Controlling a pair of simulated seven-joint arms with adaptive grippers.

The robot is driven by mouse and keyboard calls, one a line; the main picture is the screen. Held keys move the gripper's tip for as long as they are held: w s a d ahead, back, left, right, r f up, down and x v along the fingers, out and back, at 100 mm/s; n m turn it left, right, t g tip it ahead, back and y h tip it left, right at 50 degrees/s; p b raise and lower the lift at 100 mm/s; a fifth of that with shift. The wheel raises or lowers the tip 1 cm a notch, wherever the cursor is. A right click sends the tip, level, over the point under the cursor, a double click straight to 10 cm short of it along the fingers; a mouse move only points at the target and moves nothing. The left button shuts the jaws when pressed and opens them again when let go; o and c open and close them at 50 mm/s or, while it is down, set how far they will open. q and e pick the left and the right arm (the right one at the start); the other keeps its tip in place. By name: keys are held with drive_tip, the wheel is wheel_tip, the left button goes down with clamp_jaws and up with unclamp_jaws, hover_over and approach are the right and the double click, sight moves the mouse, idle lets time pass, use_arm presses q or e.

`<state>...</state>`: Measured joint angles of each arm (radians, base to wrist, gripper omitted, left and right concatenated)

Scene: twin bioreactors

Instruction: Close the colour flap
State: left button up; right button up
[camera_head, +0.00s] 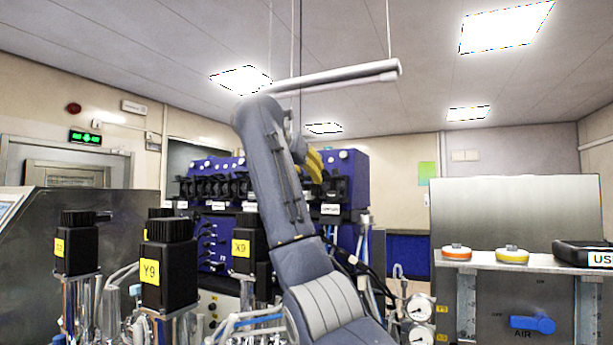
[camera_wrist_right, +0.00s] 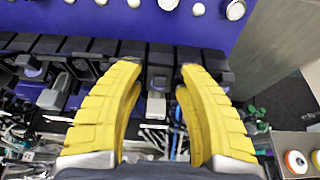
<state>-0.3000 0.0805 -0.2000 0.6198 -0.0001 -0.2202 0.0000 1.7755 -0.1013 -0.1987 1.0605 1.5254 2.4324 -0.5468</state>
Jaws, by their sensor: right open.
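The blue pump unit (camera_head: 345,165) stands behind the steel vessels, with a row of black pump heads and flaps (camera_head: 215,185) along its front. White labels sit below them, too small to read, so I cannot tell which is the colour flap. My right gripper (camera_head: 314,165) has yellow fingers and is in front of the row's right part. In the right wrist view the fingers (camera_wrist_right: 160,78) are open and empty, on either side of a black flap (camera_wrist_right: 160,54) near the row's right end. I cannot tell whether they touch it. My left gripper is not in view.
Black motors with yellow tags, such as Y9 (camera_head: 168,265), stand at the left front with tubes around them. At the right is a steel panel with a shelf (camera_head: 540,262), orange and yellow discs, and a blue AIR handle (camera_head: 532,324). Gauges (camera_head: 420,307) hang beside it.

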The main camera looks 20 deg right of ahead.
drive_tip(key=shift+w+d+f, duration=0.1)
drive_tip(key=shift+d, duration=0.05)
drive_tip(key=shift+o, duration=0.2)
clamp_jaws()
idle(0.4)
